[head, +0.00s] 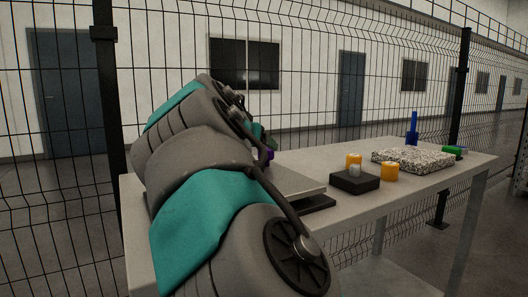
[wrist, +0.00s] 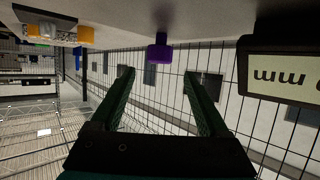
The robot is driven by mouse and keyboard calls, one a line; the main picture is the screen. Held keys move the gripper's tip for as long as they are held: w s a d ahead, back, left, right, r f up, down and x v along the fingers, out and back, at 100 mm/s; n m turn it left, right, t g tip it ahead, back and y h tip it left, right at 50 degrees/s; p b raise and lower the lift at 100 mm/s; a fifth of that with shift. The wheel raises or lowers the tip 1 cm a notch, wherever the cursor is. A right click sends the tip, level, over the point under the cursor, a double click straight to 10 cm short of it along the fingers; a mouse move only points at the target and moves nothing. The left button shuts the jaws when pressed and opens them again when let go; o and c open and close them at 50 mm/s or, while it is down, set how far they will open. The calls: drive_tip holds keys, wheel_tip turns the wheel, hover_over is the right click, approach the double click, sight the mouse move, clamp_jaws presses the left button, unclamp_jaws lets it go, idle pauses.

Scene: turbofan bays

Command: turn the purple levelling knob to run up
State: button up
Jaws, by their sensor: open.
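The purple knob (wrist: 160,49) shows in the wrist view near the top middle, as a wide head with a narrower neck. In the head view only a small purple patch (head: 267,155) of it shows beside my arm. My gripper (wrist: 158,78) is open and empty, with its two dark green fingers apart. In the wrist view the knob appears between and beyond the fingertips, with no contact visible. In the head view my arm hides most of the gripper. A display panel (wrist: 290,77) with dark "mm" lettering, upside down, is right of the fingers in the wrist view.
A grey plate (head: 298,185) lies on the table (head: 335,157) beside my arm. To its right are a black block (head: 352,184), orange cylinders (head: 390,171), a speckled slab (head: 413,160), a blue upright item (head: 412,130) and a green cylinder (head: 452,150). A mesh fence (head: 310,100) stands behind.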

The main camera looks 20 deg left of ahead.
sight(265, 149)
drive_tip(key=shift+p+x, duration=0.8)
drive_tip(key=shift+x, duration=3.05)
clamp_jaws()
